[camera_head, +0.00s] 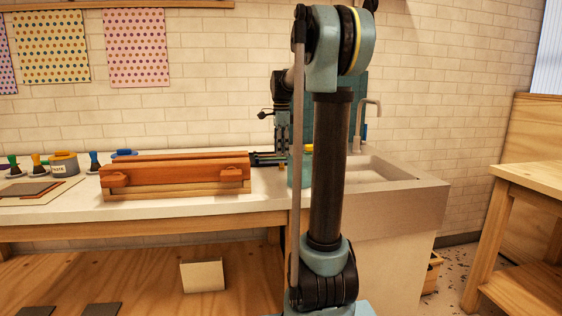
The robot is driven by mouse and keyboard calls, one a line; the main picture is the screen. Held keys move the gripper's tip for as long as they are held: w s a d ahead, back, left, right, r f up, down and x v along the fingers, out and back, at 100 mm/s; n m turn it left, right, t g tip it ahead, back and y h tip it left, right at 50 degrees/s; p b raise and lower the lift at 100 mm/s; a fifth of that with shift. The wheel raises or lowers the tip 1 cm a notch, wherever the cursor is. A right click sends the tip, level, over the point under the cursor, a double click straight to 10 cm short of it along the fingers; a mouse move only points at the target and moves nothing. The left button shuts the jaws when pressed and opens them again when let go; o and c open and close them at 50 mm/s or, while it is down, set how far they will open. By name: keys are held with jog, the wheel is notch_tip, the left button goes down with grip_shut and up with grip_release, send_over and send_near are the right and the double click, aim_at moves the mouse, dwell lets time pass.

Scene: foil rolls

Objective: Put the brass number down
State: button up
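I cannot make out a brass number in this view. My arm rises in front of the counter and bends over at the top. Its far end hangs down behind my upright link, over the counter beside the sink. My gripper (282,138) is small, dark and partly hidden there. Its fingers cannot be told apart, and whether it holds anything does not show. A reddish-brown wooden box (180,172) with handles on its front stands on the white counter (230,205), left of my gripper. Dark bar-like shapes (268,158) lie at the box's right end.
A sink (372,172) with a tap (370,105) is at the counter's right end. Paste pot (64,163), coloured-handled tools (95,160) and flat sheets (35,188) are at left. A cream block (202,275) stands on the lower shelf. A wooden table (535,178) is far right.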

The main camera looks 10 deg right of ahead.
notch_tip(320, 180, up, 6)
dwell(0.4)
jog(key=shift+s, duration=0.1)
